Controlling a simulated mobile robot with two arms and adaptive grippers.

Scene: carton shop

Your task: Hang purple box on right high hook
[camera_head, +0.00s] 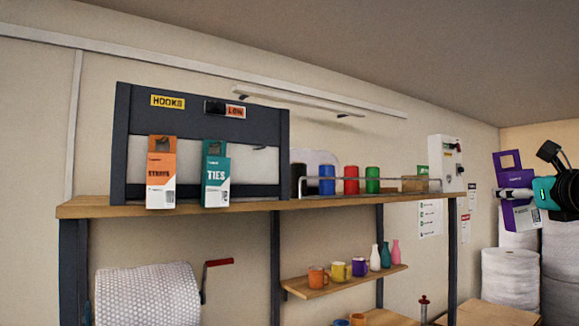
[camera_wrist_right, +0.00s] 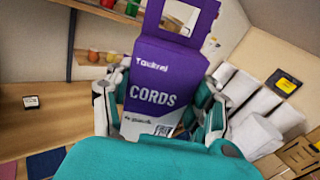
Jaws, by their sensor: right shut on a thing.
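The purple box (camera_head: 521,216), with a cut-out hang tab on top, is at the far right of the head view. My right gripper (camera_head: 522,193) is shut on it and holds it upright in the air, well right of the rack. In the right wrist view the purple box (camera_wrist_right: 160,75), marked CORDS, sits between both fingers (camera_wrist_right: 160,108). The dark hook rack (camera_head: 122,140), labelled HOOKS and LOW, stands on the shelf at left. I cannot clearly make out its individual hooks. My left gripper is not in view.
An orange STRAPS box (camera_head: 160,170) and a teal TIES box (camera_head: 215,172) are at the rack's front. The wooden shelf (camera_head: 250,206) also bears several coloured cups behind a wire rail (camera_head: 350,179). A white wall box (camera_head: 440,160) lies between rack and gripper.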

